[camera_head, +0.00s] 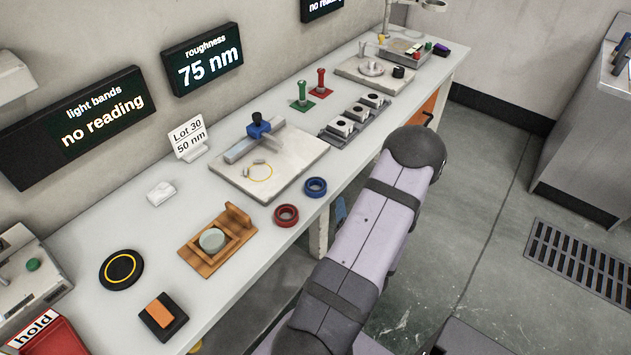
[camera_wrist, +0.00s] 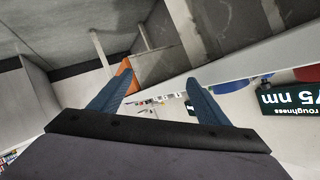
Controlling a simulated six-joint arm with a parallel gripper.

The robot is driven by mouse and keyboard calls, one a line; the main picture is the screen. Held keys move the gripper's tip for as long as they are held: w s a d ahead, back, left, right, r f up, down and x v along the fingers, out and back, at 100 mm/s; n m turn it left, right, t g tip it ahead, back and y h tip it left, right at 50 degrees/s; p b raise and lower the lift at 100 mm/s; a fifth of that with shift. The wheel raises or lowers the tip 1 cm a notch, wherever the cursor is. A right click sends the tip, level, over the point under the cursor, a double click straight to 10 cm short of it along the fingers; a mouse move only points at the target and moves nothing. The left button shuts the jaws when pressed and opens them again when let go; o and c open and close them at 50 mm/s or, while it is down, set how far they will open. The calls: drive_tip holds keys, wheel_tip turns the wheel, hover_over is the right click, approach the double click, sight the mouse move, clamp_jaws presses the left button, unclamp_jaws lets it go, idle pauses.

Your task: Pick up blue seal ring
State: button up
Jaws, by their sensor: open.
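The blue seal ring (camera_head: 316,187) lies flat on the bench near its front edge in the head view, just right of and behind a red ring (camera_head: 286,215). In the wrist view, a blue curved patch (camera_wrist: 280,76) beside a red one at the right may be these rings, but I cannot tell for certain. My gripper (camera_wrist: 160,78) shows two blue fingers spread wide apart, with nothing between them. It is apart from the ring; in the head view the arm mostly hides it, below the bench's front edge.
The long bench (camera_head: 100,225) carries a wooden fixture (camera_head: 190,258) with a grey disc, a pale plate (camera_head: 225,170) behind the rings, and a tray of blocks (camera_head: 335,137) further right. Red and green posts stand behind that tray. The floor (camera_head: 480,200) in front is clear.

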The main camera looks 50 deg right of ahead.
wheel_tip(320, 180, up, 4)
drive_tip(key=d+h, duration=0.2)
drive_tip(key=n+t+y+b, duration=0.2)
drive_tip(key=n+t+y, duration=0.45)
drive_tip(key=n, duration=0.65)
approach(312, 181)
drive_tip(key=shift+w+d+f, duration=0.15)
drive_tip(key=shift+w+f, duration=0.1)
drive_tip(key=shift+w, duration=0.15)
drive_tip(key=shift+p+x, duration=1.2)
drive_tip(key=shift+x, duration=2.45)
drive_tip(key=shift+r, duration=0.15)
drive_tip(key=c, duration=1.2)
